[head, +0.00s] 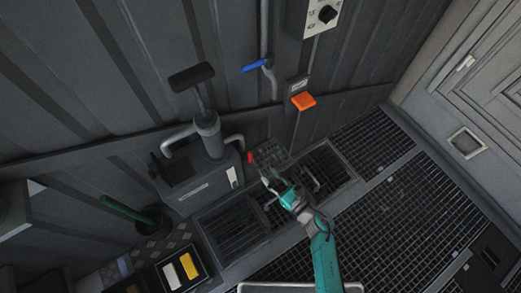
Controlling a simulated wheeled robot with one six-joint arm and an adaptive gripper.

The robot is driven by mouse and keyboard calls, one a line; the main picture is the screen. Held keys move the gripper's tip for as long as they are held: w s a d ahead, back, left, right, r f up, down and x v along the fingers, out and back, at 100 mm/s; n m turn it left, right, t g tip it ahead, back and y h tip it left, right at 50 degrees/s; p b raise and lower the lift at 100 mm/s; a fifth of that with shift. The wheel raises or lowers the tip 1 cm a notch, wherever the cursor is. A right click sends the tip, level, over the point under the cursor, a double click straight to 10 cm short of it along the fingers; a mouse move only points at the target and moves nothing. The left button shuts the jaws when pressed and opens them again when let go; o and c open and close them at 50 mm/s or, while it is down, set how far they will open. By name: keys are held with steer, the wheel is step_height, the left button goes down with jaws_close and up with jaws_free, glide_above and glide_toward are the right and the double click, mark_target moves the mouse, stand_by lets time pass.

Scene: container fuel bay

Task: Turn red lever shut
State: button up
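A small red lever (250,157) shows low at the wall, just right of the grey pump unit. It looks short and partly upright; its exact angle is too small to tell. My gripper (268,178) is at the end of the teal arm, a little below and right of the red lever in the picture. The gripper's dark fingers blend into the dark grating behind them. I cannot tell whether they are open or shut, and no contact with the lever is visible.
A grey hand pump (207,135) with a black T-handle stands left of the lever. A tray with yellow and white blocks (180,272) is lower left. Floor grating (400,215) lies clear to the right.

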mark_target(250, 157)
steer(key=x, duration=1.1)
steer(key=shift+d, duration=0.1)
jaws_close()
